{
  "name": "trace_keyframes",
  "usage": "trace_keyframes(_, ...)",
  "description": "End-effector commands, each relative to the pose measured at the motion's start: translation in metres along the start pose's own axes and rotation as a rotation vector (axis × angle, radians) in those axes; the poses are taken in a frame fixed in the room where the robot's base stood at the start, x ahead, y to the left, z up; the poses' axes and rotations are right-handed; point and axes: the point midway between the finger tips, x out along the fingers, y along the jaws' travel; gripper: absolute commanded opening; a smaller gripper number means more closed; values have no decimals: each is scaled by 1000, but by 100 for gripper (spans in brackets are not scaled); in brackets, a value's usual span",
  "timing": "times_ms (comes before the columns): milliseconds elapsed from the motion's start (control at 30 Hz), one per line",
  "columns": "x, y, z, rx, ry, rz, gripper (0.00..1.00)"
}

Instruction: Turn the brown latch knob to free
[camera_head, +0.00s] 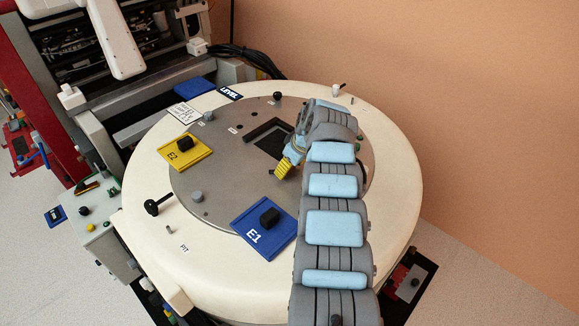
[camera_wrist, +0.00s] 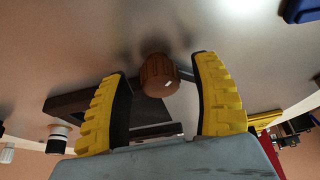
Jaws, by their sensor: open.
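The brown latch knob (camera_wrist: 158,75) shows in the wrist view, a ribbed round knob standing on the grey metal plate. My gripper (camera_wrist: 160,66) is open, with one yellow-padded finger on each side of the knob. The knob lies between the fingertips, and a gap shows on both sides. I cannot tell whether the fingertips reach down past its top. In the head view my gripper (camera_head: 284,170) is over the round plate (camera_head: 225,175), beside the dark rectangular opening (camera_head: 262,146). I cannot make out the knob there; my gripper and arm cover that area.
A yellow E2 panel (camera_head: 175,155) and a blue E1 panel (camera_head: 252,236), each with a black knob, lie on the plate's left and front edges. A black-handled lever (camera_head: 158,204) and a grey post (camera_head: 196,196) stand at the left. The cream rim (camera_head: 400,165) is mostly clear at right.

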Motion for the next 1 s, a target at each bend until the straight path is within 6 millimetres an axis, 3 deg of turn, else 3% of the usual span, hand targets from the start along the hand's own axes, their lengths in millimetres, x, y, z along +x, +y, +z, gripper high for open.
trace_keyframes(467, -32, 1, 0, 0, 2, 3, 64)
trace_keyframes(1000, -105, 1, 0, 1, 0, 2, 64)
